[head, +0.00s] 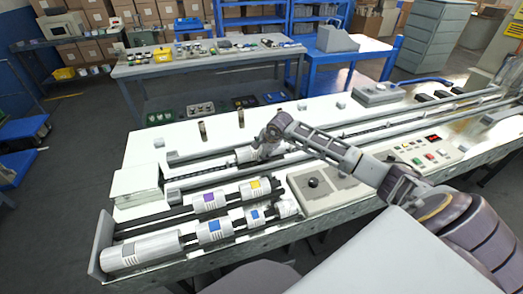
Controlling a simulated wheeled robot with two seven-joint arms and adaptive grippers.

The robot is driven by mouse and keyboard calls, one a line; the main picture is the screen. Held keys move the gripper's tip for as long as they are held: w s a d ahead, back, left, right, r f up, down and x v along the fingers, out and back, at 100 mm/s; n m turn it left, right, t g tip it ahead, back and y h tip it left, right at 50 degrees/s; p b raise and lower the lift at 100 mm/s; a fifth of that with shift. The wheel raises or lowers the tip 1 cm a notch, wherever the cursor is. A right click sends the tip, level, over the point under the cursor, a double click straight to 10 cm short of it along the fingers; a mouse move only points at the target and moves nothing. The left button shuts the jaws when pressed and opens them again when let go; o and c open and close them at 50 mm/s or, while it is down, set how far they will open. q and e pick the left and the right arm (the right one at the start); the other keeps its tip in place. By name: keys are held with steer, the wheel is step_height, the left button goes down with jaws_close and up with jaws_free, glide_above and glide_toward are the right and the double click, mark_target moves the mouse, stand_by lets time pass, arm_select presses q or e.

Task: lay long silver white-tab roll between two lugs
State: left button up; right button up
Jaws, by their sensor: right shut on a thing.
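My right arm comes in from the right, and its gripper (262,152) is low over the long rail channel on the white machine bench. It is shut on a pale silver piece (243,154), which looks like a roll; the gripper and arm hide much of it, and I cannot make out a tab. A long silver roll (142,251) lies at the front left of the rack. My left gripper is not in view.
Shorter rolls with purple (209,201), yellow (256,188) and blue (214,230) tabs lie in the front rack. A white box (137,188) stands at the left. A control panel (427,151) lies right of my forearm.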

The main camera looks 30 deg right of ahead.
steer(key=shift+f+b, duration=0.2)
steer(key=shift+b, duration=0.1)
steer(key=o, duration=1.8)
steer(key=shift+c, duration=0.2)
steer(key=shift+f, duration=0.2)
steer(key=shift+s, duration=0.1)
steer(key=shift+r, duration=0.15)
steer(key=shift+r, duration=0.1)
